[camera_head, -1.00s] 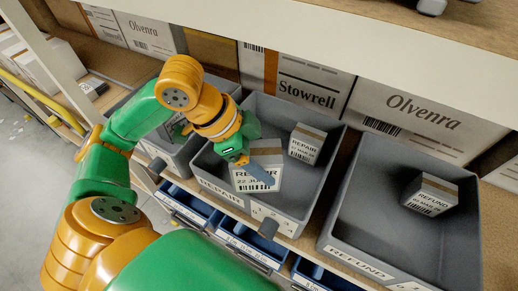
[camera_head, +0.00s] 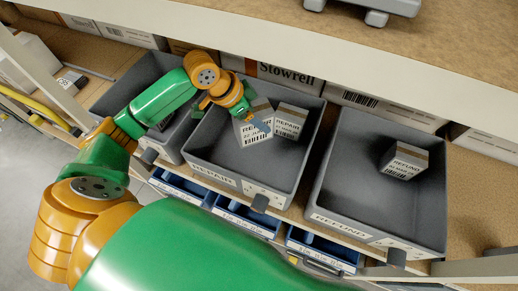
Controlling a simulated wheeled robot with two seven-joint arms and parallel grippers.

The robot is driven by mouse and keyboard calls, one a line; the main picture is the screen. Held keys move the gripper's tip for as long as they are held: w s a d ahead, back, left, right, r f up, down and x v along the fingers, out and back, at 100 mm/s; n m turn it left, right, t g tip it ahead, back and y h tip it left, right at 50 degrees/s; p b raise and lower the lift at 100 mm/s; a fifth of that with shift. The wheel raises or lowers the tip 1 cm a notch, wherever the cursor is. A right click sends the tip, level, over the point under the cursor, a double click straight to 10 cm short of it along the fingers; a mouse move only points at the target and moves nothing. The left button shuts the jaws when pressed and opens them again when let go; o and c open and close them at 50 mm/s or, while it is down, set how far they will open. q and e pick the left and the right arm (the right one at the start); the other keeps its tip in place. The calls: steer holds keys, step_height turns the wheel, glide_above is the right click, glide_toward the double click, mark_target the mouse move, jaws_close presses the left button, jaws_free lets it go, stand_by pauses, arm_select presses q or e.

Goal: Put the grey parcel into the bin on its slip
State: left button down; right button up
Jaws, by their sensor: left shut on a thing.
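The grey parcel (camera_head: 256,137) has a white slip reading REPAIR with a June date. A second parcel (camera_head: 291,118) with a REPAIR slip stands in that bin, close to the right of the held one. Whether the held parcel touches the bin floor or the second parcel, I cannot tell. My right gripper is not in view.
A grey bin labelled REFUND (camera_head: 335,190) to the right holds one parcel (camera_head: 405,161). Another grey bin (camera_head: 125,97) is on the left, partly behind my arm. Blue drawers (camera_head: 245,217) sit below. An upper shelf (camera_head: 340,62) overhangs the back.

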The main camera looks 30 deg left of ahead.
mark_target(235, 127)
arm_select(q)
steer(key=shift+f, duration=0.95)
step_height(235, 127, down, 10)
steer(key=shift+r, duration=0.25)
steer(key=shift+f, duration=0.15)
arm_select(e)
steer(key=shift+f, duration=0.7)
arm_select(q)
steer(key=shift+f, duration=0.1)
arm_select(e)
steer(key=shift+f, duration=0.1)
arm_select(q)
jaws_free()
steer(key=v, duration=1.2)
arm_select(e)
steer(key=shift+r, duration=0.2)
